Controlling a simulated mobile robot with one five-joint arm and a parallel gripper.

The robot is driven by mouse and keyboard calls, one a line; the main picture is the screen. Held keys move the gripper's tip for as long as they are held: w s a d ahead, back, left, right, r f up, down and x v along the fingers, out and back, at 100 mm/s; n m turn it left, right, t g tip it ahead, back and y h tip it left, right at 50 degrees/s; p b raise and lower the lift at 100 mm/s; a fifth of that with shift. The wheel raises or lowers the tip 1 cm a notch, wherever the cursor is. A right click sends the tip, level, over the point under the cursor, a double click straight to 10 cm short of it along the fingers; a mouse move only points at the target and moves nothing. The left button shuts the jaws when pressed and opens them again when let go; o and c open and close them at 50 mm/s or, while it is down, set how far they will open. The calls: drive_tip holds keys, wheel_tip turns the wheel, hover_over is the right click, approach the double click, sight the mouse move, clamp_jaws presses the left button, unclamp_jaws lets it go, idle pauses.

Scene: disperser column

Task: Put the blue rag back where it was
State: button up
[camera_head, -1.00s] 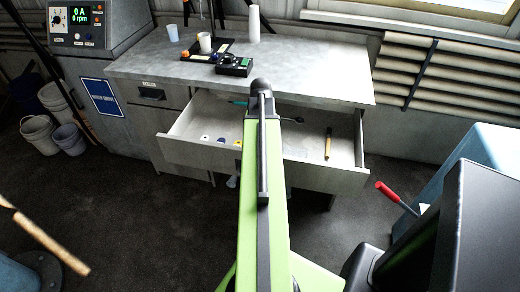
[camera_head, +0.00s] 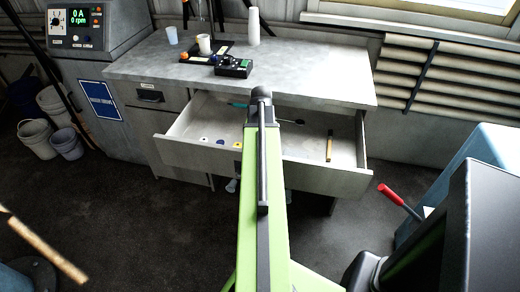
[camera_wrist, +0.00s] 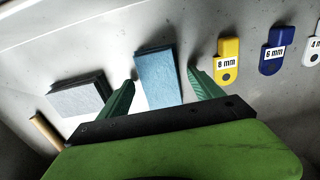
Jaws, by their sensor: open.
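A flat light-blue folded piece, which looks like the blue rag (camera_wrist: 160,80), lies in the open drawer (camera_head: 200,150) in the wrist view. My gripper (camera_wrist: 161,74) is open, with one green finger on each side of the rag. I see a gap between the rag and the right finger; the left finger is close to its edge, and I cannot tell whether they touch. In the head view my arm covers the middle of the drawer and hides the rag and the fingers.
Yellow (camera_wrist: 228,62), blue (camera_wrist: 277,50) and white tags lie to the right. A wooden-handled tool (camera_head: 329,146) lies in the drawer's right part. The worktop (camera_head: 160,65) overhangs the drawer's back.

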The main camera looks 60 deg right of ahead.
wheel_tip(320, 180, up, 12)
drive_tip(key=p, duration=1.2)
drive_tip(key=shift+r, duration=0.15)
